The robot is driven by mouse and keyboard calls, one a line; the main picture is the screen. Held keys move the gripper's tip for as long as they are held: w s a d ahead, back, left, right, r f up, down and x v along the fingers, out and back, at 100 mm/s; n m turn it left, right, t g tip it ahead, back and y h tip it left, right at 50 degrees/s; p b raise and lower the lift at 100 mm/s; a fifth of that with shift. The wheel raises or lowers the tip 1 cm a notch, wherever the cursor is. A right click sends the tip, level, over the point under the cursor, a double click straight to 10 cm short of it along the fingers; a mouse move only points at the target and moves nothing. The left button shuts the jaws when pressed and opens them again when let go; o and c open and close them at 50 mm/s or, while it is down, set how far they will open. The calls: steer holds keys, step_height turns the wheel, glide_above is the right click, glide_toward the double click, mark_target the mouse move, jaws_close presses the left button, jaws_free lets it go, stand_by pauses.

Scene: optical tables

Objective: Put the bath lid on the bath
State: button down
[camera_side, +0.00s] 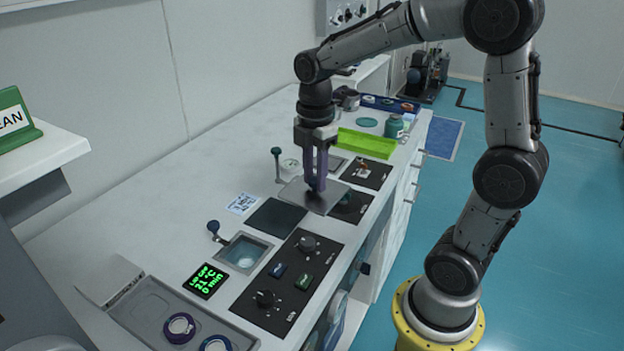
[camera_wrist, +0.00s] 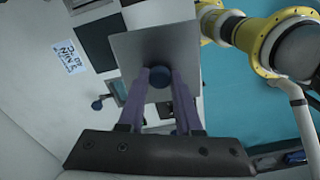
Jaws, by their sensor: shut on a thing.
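The bath lid (camera_side: 303,197) is a flat grey square plate with a dark blue knob (camera_wrist: 160,77) in its middle. My gripper (camera_side: 315,186) is shut on the knob, its purple fingers pointing down. The plate overlaps the bench back beyond the dark square pad; its exact height is hard to tell. The open bath (camera_side: 245,255), a square basin with a pale inside, is sunk in the bench nearer the camera, apart from the lid.
A dark square pad (camera_side: 276,217) lies between lid and bath. A blue-knobbed post (camera_side: 214,228) stands beside the bath, and a green-topped post (camera_side: 277,163) stands near the lid. A black control panel (camera_side: 290,283), a green display (camera_side: 206,281), a grey tray (camera_side: 180,318) and a lime tray (camera_side: 366,143) surround them.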

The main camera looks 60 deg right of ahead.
steer(key=w+a+f, duration=0.6)
steer(key=w+a, duration=0.5)
steer(key=w, duration=0.2)
steer(key=shift+n, duration=0.4)
steer(key=shift+s+d+f, duration=0.1)
steer(key=shift+s+f, duration=0.05)
steer(key=shift+f, duration=1.55)
steer(key=shift+s+d+f, duration=0.1)
steer(key=shift+f, duration=1.6)
steer(key=shift+f, duration=0.6)
steer(key=c, duration=0.5)
jaws_free()
